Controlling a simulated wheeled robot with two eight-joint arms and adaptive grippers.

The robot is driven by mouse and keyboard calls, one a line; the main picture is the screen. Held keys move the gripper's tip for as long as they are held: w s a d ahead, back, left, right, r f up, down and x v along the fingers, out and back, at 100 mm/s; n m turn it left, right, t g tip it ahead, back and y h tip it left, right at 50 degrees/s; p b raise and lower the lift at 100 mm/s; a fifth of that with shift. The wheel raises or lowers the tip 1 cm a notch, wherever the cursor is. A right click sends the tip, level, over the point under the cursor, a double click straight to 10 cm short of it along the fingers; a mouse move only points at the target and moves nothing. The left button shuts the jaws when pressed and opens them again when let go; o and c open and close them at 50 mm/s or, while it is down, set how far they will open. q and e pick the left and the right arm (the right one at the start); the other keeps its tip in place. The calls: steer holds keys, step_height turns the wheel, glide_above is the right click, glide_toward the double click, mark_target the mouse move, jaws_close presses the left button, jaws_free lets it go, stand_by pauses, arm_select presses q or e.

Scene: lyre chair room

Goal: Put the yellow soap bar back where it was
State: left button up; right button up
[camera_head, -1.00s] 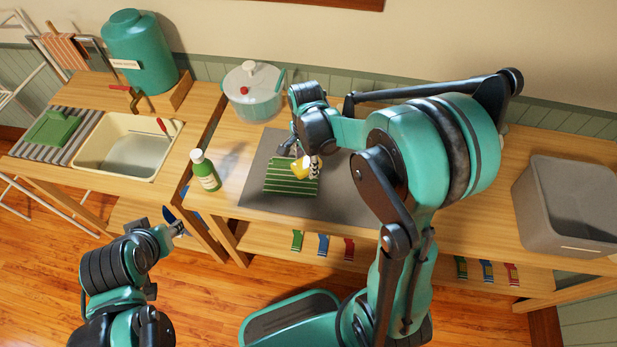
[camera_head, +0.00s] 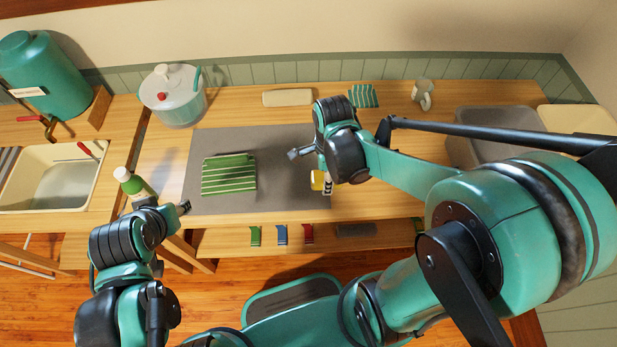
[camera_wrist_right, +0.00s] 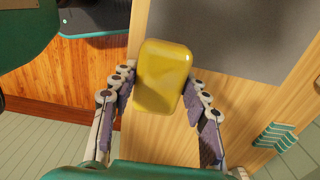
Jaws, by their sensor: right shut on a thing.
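The yellow soap bar (camera_head: 317,180) is held in my right gripper (camera_head: 324,184), near the right front part of the grey mat (camera_head: 285,150). In the right wrist view the soap (camera_wrist_right: 162,77) sits between the two fingers of the gripper (camera_wrist_right: 160,95), with the wooden top and part of the mat beyond it. A green striped cloth (camera_head: 229,174) lies on the mat to the left of the soap. My left gripper (camera_head: 184,208) is by the front left of the table, near the green bottle, and its fingers are too small to read.
A green bottle (camera_head: 133,183), a lidded pot (camera_head: 173,97), a beige block (camera_head: 287,97), another striped cloth (camera_head: 363,96) and a mug (camera_head: 422,94) stand around the mat. A grey bin (camera_head: 475,125) is at the right. A sink (camera_head: 50,180) is at the left.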

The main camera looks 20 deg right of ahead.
steer(key=b, duration=0.4)
glide_above(296, 181)
step_height(296, 181, down, 6)
steer(key=shift+f, duration=0.25)
step_height(296, 181, down, 4)
steer(key=shift+b, duration=0.9)
steer(key=shift+r, duration=0.1)
steer(key=shift+s, duration=0.1)
